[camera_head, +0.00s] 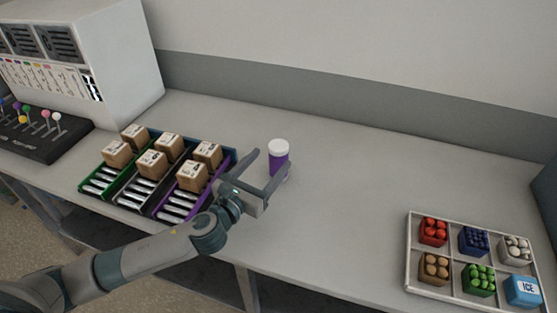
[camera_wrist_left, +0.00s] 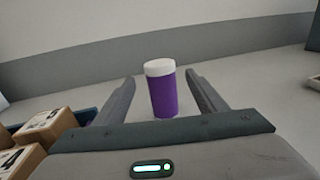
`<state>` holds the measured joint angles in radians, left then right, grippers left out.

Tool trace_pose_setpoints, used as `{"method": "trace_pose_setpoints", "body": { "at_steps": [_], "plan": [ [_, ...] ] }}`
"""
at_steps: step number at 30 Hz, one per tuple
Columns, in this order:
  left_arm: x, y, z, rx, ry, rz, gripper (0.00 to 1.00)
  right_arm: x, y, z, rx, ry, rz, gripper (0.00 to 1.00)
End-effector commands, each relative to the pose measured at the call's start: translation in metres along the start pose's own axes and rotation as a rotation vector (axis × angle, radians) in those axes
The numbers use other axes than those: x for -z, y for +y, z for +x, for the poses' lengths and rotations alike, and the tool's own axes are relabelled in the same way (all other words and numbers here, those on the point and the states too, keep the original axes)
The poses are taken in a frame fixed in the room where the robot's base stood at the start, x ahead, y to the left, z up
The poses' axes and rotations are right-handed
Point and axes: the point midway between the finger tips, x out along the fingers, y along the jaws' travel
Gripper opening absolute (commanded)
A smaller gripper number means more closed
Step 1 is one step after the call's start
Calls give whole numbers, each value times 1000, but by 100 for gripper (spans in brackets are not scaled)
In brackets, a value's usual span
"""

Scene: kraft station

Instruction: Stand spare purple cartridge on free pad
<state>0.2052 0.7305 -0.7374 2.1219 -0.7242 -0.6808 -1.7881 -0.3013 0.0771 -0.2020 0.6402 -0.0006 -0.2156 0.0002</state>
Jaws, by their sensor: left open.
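A purple cartridge (camera_head: 279,160) with a white cap stands upright on the table in the head view. It also shows upright in the left wrist view (camera_wrist_left: 163,92), between the two fingers and a little beyond the palm. My left gripper (camera_head: 268,164) is open, with one finger on each side of the cartridge; I cannot tell whether either finger touches it. It is empty. The cartridge's lower part is partly hidden by a finger in the head view. I cannot make out a pad under or near it. My right gripper is not in view.
Roller racks (camera_head: 117,193) with several brown boxes (camera_head: 193,176) stand left of the gripper. A white machine (camera_head: 122,60) and a dark panel with coloured knobs (camera_head: 42,137) are at far left. A divided tray (camera_head: 408,250) of coloured containers lies at right. The table (camera_head: 345,195) between is clear.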

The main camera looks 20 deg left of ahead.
Motion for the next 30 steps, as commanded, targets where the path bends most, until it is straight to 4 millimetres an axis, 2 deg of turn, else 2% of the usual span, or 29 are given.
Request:
{"method": "trace_pose_setpoints", "body": {
  "at_steps": [1,3,9,15,24,26,30],
  "plan": [
    [-4,0,7,-1,0,0,65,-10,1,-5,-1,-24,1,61],
    [-5,-1,18,-2,0,-1,65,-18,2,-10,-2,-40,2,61],
    [-2,-1,36,-1,1,0,65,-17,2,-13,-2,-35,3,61],
    [0,-1,37,-1,1,0,65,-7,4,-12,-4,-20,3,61],
    [0,-1,37,-1,1,0,65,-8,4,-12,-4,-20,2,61],
    [0,-1,37,-1,1,0,53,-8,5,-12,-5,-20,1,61],
    [0,0,37,-1,1,0,19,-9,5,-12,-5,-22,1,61]
  ]
}}
